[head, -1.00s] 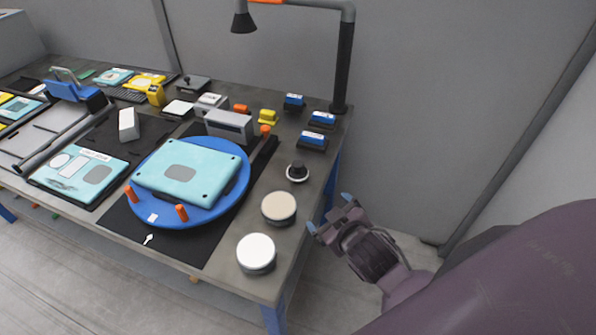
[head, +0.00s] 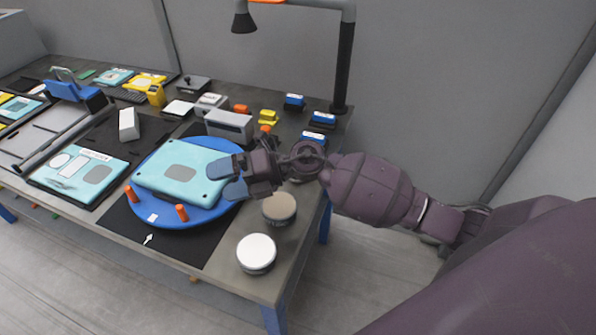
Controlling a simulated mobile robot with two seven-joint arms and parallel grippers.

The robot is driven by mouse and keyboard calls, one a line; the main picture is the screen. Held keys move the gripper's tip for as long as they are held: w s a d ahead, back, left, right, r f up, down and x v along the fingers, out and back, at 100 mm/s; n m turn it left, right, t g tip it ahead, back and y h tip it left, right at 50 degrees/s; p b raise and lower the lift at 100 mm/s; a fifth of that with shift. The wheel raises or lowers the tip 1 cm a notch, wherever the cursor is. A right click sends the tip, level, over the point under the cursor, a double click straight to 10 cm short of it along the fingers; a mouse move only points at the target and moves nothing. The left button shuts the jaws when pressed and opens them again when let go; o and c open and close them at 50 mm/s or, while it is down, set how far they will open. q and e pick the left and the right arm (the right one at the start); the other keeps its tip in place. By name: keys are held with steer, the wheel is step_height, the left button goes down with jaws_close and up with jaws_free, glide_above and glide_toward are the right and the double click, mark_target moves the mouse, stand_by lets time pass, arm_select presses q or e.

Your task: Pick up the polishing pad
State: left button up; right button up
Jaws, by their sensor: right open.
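The small round piece with a black knob, which looks like the polishing pad, is not clearly visible; my right arm covers the spot at the table's right side where it stood. My right gripper (head: 231,178) is open and empty, with its blue fingertips over the right edge of the blue turntable (head: 168,214), by the teal case (head: 183,172) lying on it. Whether the fingertips touch the case I cannot tell. My left gripper is not in view.
Two round tins, one with a beige lid (head: 279,207) and one with a white lid (head: 256,252), stand at the table's right front. A lamp post (head: 343,65) rises at the back right corner.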

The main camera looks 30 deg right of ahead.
steer(key=w+d+n+g+h, duration=0.1)
steer(key=w+d+h, duration=0.1)
steer(key=d+h, duration=0.3)
steer(key=w+d+f+n+g+h, duration=0.1)
steer(key=w+d+g+h, duration=0.1)
steer(key=d+h, duration=0.3)
steer(key=w+d+f+n+g+h, duration=0.1)
steer(key=w+d+h, duration=0.3)
steer(key=d, duration=0.5)
steer(key=shift+d+n+g+h, duration=0.3)
steer(key=shift+n+h, duration=0.3)
steer(key=shift+h, duration=0.3)
steer(key=f, duration=1)
steer(key=shift+s+d+f, duration=0.1)
steer(key=shift+s+f, duration=0.1)
steer(key=shift+f, duration=0.15)
steer(key=c, duration=1.1)
step_height(320, 180, up, 20)
steer(key=shift+r, duration=0.1)
